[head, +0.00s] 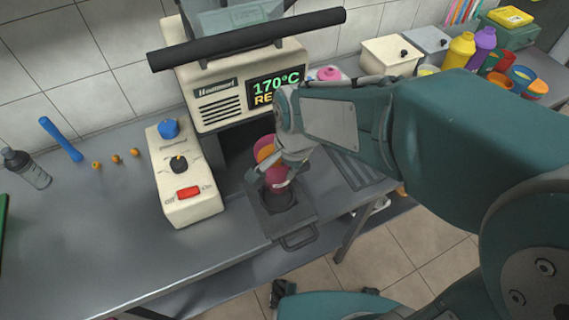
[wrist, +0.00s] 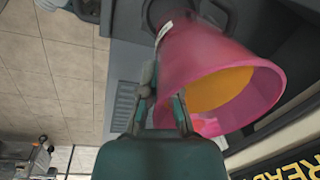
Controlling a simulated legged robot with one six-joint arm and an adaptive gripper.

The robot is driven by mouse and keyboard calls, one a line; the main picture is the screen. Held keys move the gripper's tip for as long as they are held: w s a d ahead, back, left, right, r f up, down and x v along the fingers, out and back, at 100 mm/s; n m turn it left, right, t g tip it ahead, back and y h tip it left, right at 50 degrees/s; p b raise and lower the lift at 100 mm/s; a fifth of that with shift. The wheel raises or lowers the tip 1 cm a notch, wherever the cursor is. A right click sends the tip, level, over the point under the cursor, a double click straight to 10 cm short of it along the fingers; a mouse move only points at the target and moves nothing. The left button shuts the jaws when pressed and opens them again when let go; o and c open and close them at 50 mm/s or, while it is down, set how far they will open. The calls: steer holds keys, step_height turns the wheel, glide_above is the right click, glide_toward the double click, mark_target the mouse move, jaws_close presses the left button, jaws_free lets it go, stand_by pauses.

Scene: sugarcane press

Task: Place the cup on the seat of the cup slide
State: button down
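The cup is pink with an orange inside; its body (head: 278,180) shows below my gripper in the head view, and its wide mouth fills the right of the wrist view (wrist: 205,62). My gripper (head: 279,172) is at the cup's side, its fingers (wrist: 163,97) closed around part of its wall, though the contact is partly hidden. The dark cup slide (head: 262,222) sticks out from the press, with a loop handle (head: 299,239) at its front. The cup's base is over the seat; I cannot tell whether it touches.
The press (head: 225,100) rises behind the cup, its display reading 170°C. A control box (head: 185,175) with a red switch stands left of the slide. A ribbed drain area (head: 355,170) lies to the right. The counter (head: 90,215) at the left front is clear.

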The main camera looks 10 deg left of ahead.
steer(key=shift+f, duration=3)
steer(key=shift+f, duration=0.1)
steer(key=c, duration=0.8)
jaws_free()
step_height(320, 180, up, 12)
steer(key=d, duration=0.1)
steer(key=s+d+r+n+t, duration=0.2)
steer(key=s+d+n, duration=0.1)
steer(key=d, duration=0.6)
steer(key=s+d+r+n+t+h, duration=0.1)
steer(key=s+d+r+n+t, duration=0.1)
steer(key=d, duration=0.6)
steer(key=s+r+n, duration=0.1)
steer(key=s+n, duration=0.1)
steer(key=s, duration=0.1)
steer(key=shift+s+d+t, duration=0.15)
steer(key=shift+d+t, duration=0.2)
steer(key=shift+t, duration=0.05)
